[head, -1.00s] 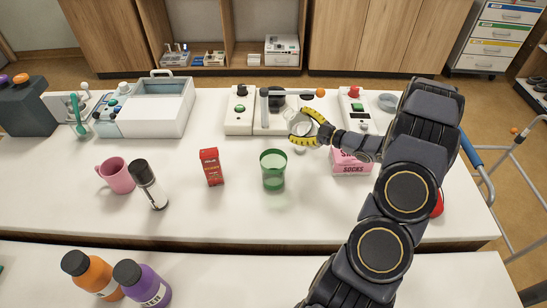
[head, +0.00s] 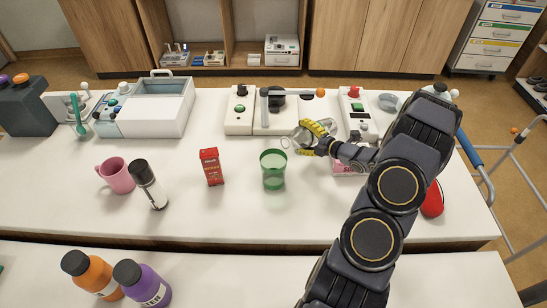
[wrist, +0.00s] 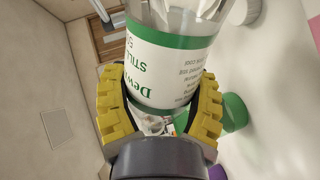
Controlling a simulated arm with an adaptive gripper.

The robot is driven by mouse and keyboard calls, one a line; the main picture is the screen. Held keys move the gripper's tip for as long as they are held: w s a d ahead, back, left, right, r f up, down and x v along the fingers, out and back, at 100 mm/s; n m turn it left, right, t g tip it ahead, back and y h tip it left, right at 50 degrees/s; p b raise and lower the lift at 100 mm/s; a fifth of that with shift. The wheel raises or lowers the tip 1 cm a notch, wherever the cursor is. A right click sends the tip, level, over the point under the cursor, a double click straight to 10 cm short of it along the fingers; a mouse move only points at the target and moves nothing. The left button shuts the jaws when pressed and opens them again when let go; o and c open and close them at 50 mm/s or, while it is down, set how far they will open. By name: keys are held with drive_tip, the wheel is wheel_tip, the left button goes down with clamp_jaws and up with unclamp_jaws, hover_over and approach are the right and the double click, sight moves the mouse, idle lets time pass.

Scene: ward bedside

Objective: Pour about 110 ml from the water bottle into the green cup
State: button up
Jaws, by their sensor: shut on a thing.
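The clear water bottle (head: 299,137), with a white and green label in the wrist view (wrist: 170,65), is held between the yellow finger pads of my gripper (head: 318,130). The bottle is tilted well over, its left end near the green cup's rim and a little above it. The translucent green cup (head: 273,172) stands upright on the table, just left of the bottle; it also shows at the right of the wrist view (wrist: 233,112). No stream of water is visible, and I cannot tell the level in the cup.
White devices (head: 240,112) stand behind. A pink box (head: 346,168) is partly hidden by my arm. The table in front of the cup is clear.

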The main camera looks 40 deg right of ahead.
drive_tip(key=shift+a+r+n+h, duration=0.3)
drive_tip(key=shift+a+r+n, duration=0.1)
drive_tip(key=shift+r+n, duration=0.25)
drive_tip(key=shift+r+n+h, duration=0.3)
drive_tip(key=shift+r+n, duration=0.15)
drive_tip(key=shift+r, duration=0.1)
drive_tip(key=shift+d+r+n, duration=0.4)
drive_tip(key=shift+d+r, duration=0.05)
idle(1.6)
drive_tip(key=shift+r, duration=0.2)
idle(1.0)
drive_tip(key=f+m, duration=0.1)
drive_tip(key=f, duration=0.1)
drive_tip(key=d+f+m+y, duration=0.1)
drive_tip(key=m, duration=0.1)
drive_tip(key=shift+s+f, duration=0.1)
drive_tip(key=shift+f, duration=0.25)
drive_tip(key=shift+a+r, duration=0.15)
drive_tip(key=shift+r, duration=0.1)
drive_tip(key=shift+m, duration=0.3)
idle(1.1)
